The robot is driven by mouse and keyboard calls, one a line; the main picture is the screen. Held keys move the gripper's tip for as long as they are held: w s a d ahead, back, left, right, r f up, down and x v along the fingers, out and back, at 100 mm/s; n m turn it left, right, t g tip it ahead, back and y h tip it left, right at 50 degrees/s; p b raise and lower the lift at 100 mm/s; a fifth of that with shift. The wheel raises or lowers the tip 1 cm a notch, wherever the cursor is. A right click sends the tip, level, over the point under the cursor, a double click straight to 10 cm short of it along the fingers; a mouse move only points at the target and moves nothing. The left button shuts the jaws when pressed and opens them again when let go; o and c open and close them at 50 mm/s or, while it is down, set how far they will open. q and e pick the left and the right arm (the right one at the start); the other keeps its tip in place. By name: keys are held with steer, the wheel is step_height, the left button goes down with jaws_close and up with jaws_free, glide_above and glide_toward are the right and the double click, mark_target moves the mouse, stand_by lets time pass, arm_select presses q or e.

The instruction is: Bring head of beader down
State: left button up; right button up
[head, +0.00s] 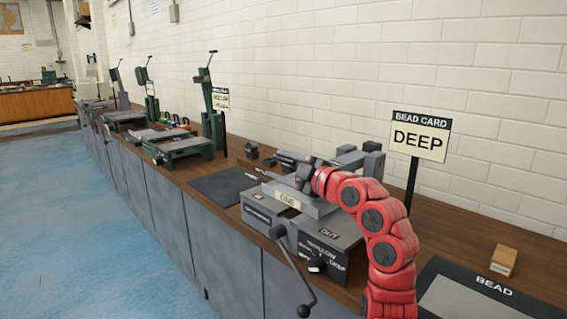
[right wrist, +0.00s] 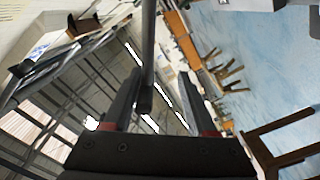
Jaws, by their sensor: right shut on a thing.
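The beader (head: 258,212) is a grey bench machine with labelled blocks, a dark knob (head: 316,264) between the words SHALLOW and DEEP, and a crank (head: 291,265) hanging over the bench's front edge. A light grey plate (head: 303,200) lies across its top. My right gripper (head: 306,174) is above and behind this plate, at the end of the red arm. In the right wrist view its fingers (right wrist: 160,90) are either side of a slim grey bar (right wrist: 148,60), held between them. Which beader part the bar is, I cannot tell; the arm hides much of the head. My left gripper is out of view.
A card reading BEAD CARD DEEP (head: 419,137) stands on a post behind my arm. A wooden block (head: 503,261) and a dark BEAD mat (head: 470,300) lie at right. Green machines (head: 213,115) stand farther left along the bench. A white brick wall is close behind.

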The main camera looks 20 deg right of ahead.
steer(key=shift+r, duration=0.25)
stand_by(0.5)
steer(key=shift+r, duration=0.55)
step_height(320, 180, up, 3)
steer(key=shift+f+p, duration=0.15)
steer(key=shift+p, duration=0.3)
steer(key=s+a, duration=0.2)
steer(key=s, duration=0.5)
steer(key=s+a+r+p, duration=0.1)
steer(key=s+a, duration=0.2)
steer(key=s, duration=0.5)
steer(key=shift+a, duration=0.1)
